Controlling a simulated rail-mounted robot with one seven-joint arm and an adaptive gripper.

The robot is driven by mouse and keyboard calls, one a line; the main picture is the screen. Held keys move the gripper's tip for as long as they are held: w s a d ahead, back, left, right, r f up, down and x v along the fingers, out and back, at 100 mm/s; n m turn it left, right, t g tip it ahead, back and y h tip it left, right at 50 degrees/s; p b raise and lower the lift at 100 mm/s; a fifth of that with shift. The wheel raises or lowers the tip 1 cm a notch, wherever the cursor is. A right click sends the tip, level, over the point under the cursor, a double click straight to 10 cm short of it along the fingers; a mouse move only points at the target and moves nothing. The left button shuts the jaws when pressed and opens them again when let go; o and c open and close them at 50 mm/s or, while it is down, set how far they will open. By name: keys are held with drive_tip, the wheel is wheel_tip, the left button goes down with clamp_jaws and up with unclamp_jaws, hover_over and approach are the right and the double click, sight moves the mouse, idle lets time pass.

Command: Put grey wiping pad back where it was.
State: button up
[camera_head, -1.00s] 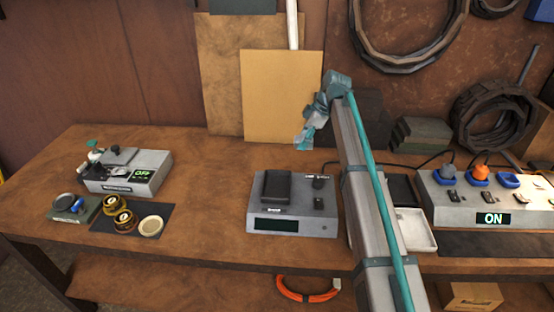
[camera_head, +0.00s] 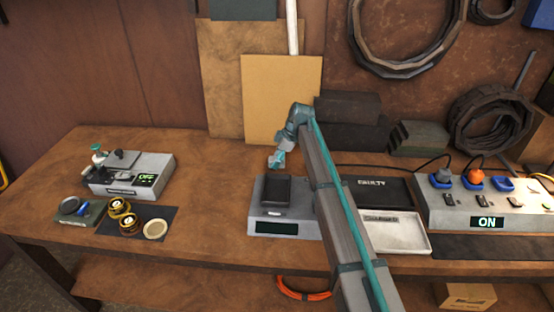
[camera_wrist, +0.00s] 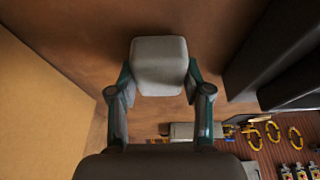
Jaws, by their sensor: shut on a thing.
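The grey wiping pad (camera_wrist: 158,66) shows in the wrist view as a pale rounded block between my two teal fingers. My gripper (camera_wrist: 159,88) is shut on its sides. In the head view my gripper (camera_head: 277,161) hangs above the back of the bench, just behind the middle grey device (camera_head: 262,228). The pad cannot be made out clearly there.
A cardboard sheet (camera_head: 283,95) leans at the back. Dark blocks (camera_head: 350,108) stand to the right. A black tray (camera_head: 385,187), a white tray (camera_head: 396,235) and a switch box (camera_head: 465,212) lie right. A scale-like device (camera_head: 130,178) stands left; bench (camera_head: 205,215) between is clear.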

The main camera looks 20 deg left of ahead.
drive_tip(key=shift+f, duration=0.45)
drive_tip(key=shift+f, duration=0.1)
drive_tip(key=o, duration=1.1)
drive_tip(key=b+v, duration=0.2)
drive_tip(key=v, duration=1)
drive_tip(key=shift+d, duration=0.1)
